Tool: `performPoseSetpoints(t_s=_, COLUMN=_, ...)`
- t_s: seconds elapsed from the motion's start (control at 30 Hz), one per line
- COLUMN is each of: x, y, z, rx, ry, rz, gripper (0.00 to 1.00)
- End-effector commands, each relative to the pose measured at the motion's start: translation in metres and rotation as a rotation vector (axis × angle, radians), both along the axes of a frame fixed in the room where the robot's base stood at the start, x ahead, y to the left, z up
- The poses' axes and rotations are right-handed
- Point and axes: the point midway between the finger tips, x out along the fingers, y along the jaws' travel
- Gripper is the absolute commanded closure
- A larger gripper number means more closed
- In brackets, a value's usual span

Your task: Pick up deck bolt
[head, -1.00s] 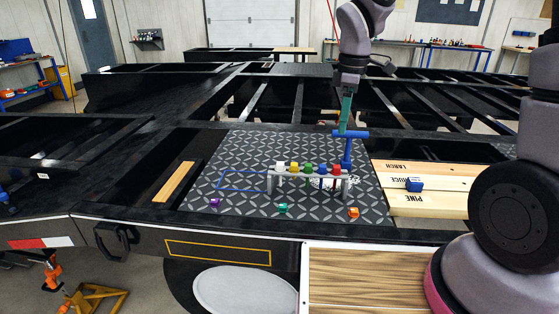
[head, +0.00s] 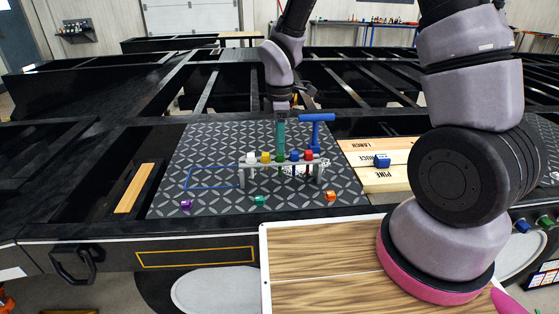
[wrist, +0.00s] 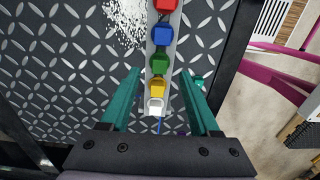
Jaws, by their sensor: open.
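A row of deck bolts with coloured heads stands in a grey rack (head: 241,177): white (head: 250,158), yellow (head: 266,158), green (head: 281,158), blue (head: 294,156) and red (head: 308,155). My gripper (head: 281,148) is open and points down by the middle of the rack, near the green bolt. In the wrist view its teal fingers (wrist: 160,78) lie on either side of the row, with the green bolt (wrist: 158,65) and yellow bolt (wrist: 158,89) between them. The white bolt (wrist: 155,106) is nearest the palm. I see no bolt gripped. The bolt shanks are mostly hidden.
A blue T-shaped tool (head: 317,119) stands behind the rack. Purple (head: 186,204), teal (head: 259,200) and orange (head: 331,196) pieces lie in front. Wooden boards (head: 385,181) with a blue piece (head: 381,160) are at the right. A blue outline (head: 213,167) marks bare plate at the left.

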Motion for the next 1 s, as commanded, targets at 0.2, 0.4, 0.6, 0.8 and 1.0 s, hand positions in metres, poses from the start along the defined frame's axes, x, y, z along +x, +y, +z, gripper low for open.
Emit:
performPoseSetpoints(t_s=0.2, x=0.000, y=0.000, z=-0.027, rx=0.000, ry=0.001, rz=0.000, gripper=0.38)
performPoseSetpoints(t_s=0.4, x=0.001, y=0.000, z=-0.030, rx=0.000, ry=0.000, rz=-0.001, gripper=0.38)
performPoseSetpoints(t_s=0.6, x=0.001, y=0.000, z=-0.029, rx=0.000, ry=0.000, rz=-0.001, gripper=0.87)
performPoseSetpoints(t_s=0.8, x=0.001, y=0.000, z=-0.029, rx=0.000, ry=-0.001, rz=-0.001, gripper=1.00)
performPoseSetpoints(t_s=1.0, x=0.001, y=0.001, z=-0.025, rx=0.002, ry=-0.002, rz=-0.001, gripper=1.00)
